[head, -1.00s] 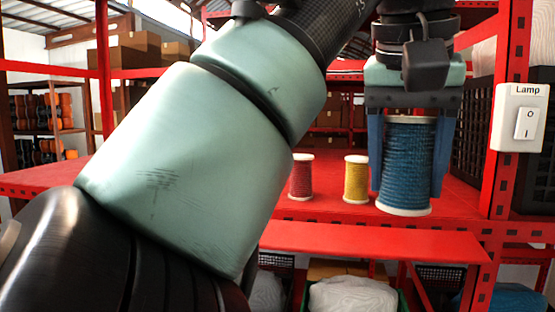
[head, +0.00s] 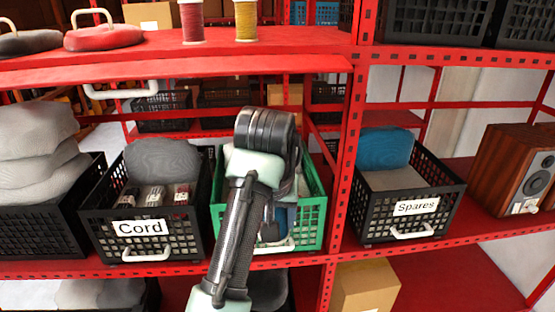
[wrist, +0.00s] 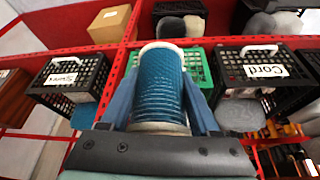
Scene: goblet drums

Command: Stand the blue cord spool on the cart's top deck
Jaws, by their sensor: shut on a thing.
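The blue cord spool (wrist: 160,88) has pale end flanges and fills the middle of the wrist view. My gripper (wrist: 161,72) is shut on it, with one blue finger on each side.
A red spool (head: 192,20) and a yellow spool (head: 246,20) stand on the upper red shelf (head: 300,42). The black Cord crate (head: 100,235) is left of the green crate, the black Spares crate (head: 440,215) right, beyond a red post (head: 349,165). A wooden speaker (head: 515,170) stands far right.

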